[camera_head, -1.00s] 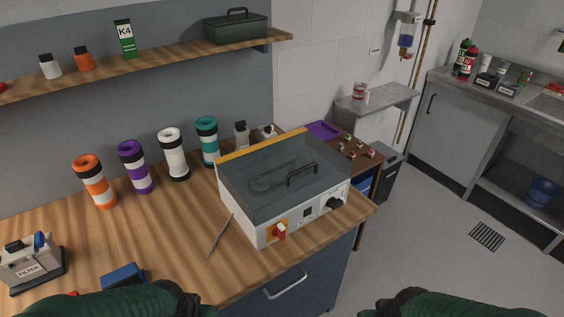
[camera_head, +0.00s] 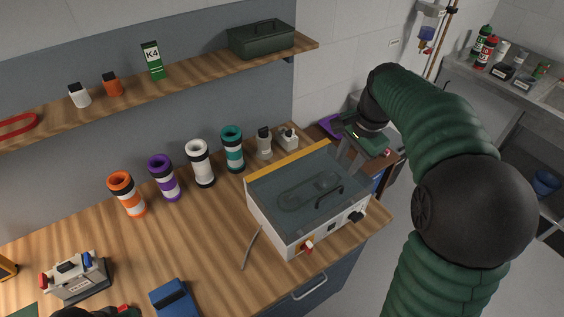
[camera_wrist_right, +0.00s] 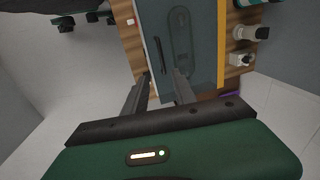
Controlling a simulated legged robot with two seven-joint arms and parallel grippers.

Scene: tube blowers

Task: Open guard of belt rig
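The belt rig (camera_head: 292,236) is a white box on the wooden bench, with a red switch and a dark knob on its front. Its guard (camera_head: 285,190) is a clear grey cover with a dark handle (camera_head: 329,196), lying shut over the belt. A yellow strip runs along the back edge. My right gripper (camera_head: 347,160) is open and empty beyond the rig's right end, apart from the handle in the head view. In the right wrist view its spread fingers (camera_wrist_right: 164,75) point toward the guard, with the handle (camera_wrist_right: 160,55) past the tips. My left gripper's fingers are not visible.
Orange, purple, white and teal tubes (camera_head: 232,150) stand along the back of the bench. A thin grey rod (camera_head: 250,248) lies left of the rig. A blue block (camera_head: 174,298) and a filter unit (camera_head: 76,277) are at front left. A shelf (camera_head: 190,75) hangs above.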

